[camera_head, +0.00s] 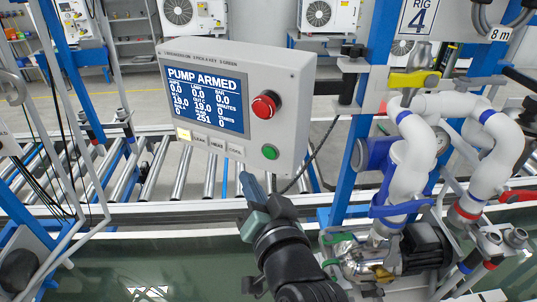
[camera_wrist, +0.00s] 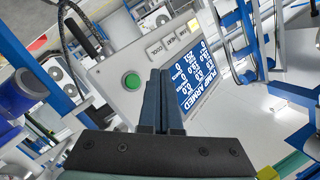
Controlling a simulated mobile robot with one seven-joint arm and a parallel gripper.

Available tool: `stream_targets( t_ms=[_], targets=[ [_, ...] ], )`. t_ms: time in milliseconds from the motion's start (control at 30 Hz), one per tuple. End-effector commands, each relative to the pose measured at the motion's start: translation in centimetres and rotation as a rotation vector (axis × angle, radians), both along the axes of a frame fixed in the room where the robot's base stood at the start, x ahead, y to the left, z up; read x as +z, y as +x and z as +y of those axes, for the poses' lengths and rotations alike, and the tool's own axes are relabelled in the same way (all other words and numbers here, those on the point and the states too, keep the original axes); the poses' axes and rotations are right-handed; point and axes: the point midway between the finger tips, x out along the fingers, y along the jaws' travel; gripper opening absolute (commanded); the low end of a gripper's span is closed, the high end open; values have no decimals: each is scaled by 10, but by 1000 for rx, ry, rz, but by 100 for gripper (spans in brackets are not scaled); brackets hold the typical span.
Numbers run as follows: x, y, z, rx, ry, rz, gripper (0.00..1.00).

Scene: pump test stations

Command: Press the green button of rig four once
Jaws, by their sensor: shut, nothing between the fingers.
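The control box (camera_head: 285,75) of the rig is light grey, and its screen (camera_head: 206,101) reads "PUMP ARMED". The green button (camera_head: 270,152) is at the lower right of its face, below a red mushroom button (camera_head: 266,104). A sign (camera_head: 421,16) to the right reads "RIG 4". My gripper (camera_head: 246,178) is shut and empty, just below the box's lower edge and left of the green button. In the wrist view the green button (camera_wrist: 132,81) shows left of my shut fingers (camera_wrist: 160,76), with a gap between them. The red button is hidden there.
A row of small keys (camera_head: 209,142) lies under the screen; one is lit yellowish. White pipes (camera_head: 411,150), a yellow-handled valve (camera_head: 414,80) and a pump (camera_head: 370,262) stand to the right. A roller conveyor (camera_head: 170,170) runs behind the box.

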Motion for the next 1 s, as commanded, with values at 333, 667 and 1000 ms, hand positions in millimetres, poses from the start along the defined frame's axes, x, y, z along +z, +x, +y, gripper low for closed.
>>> stream_targets(
  t_ms=[333,667,1000],
  targets=[
    [-1,36,-21,1,0,-1,0],
    [0,42,-25,1,0,1,0],
    [0,42,-24,1,0,1,0]
  ],
)
